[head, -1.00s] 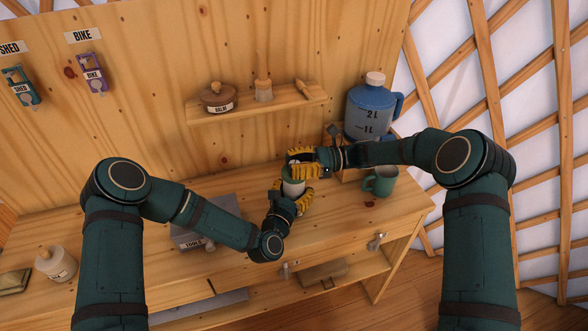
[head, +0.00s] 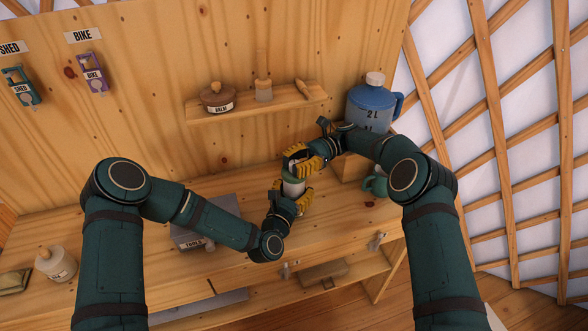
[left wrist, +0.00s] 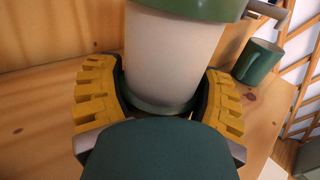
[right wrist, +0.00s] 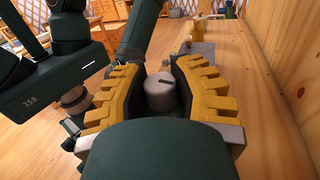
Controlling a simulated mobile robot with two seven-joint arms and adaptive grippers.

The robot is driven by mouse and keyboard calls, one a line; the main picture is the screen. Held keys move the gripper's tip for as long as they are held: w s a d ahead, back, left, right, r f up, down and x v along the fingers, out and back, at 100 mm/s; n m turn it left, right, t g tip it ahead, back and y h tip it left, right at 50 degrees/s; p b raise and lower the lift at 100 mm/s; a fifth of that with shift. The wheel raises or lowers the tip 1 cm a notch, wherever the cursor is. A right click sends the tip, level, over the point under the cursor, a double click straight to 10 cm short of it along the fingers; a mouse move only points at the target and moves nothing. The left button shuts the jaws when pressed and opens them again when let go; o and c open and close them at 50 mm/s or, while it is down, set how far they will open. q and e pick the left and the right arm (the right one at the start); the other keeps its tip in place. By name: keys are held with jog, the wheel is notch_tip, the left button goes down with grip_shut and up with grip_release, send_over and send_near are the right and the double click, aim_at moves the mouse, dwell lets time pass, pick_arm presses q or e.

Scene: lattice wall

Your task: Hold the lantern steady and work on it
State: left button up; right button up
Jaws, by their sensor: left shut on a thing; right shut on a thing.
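The lantern (head: 292,187) stands upright over the bench, with a pale body and green top and base. My left gripper (head: 297,195) is shut around its lower body, one yellow finger on each side in the left wrist view (left wrist: 165,85). A grey crank-like piece (left wrist: 268,10) juts from the lantern's green top. My right gripper (head: 303,160) is just above and is shut on a part at the lantern's top. The right wrist view shows a grey rounded piece (right wrist: 161,92) with a dark slot between its fingers; the exact contact is hidden.
A green mug (head: 375,184) and a blue jug (head: 372,107) stand to the right, partly behind my right arm. A grey tools box (head: 195,238) lies near my left forearm. A shelf (head: 258,108) with small items hangs behind. The bench's front right is clear.

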jog(key=o, duration=1.5)
jog(key=shift+c, duration=0.2)
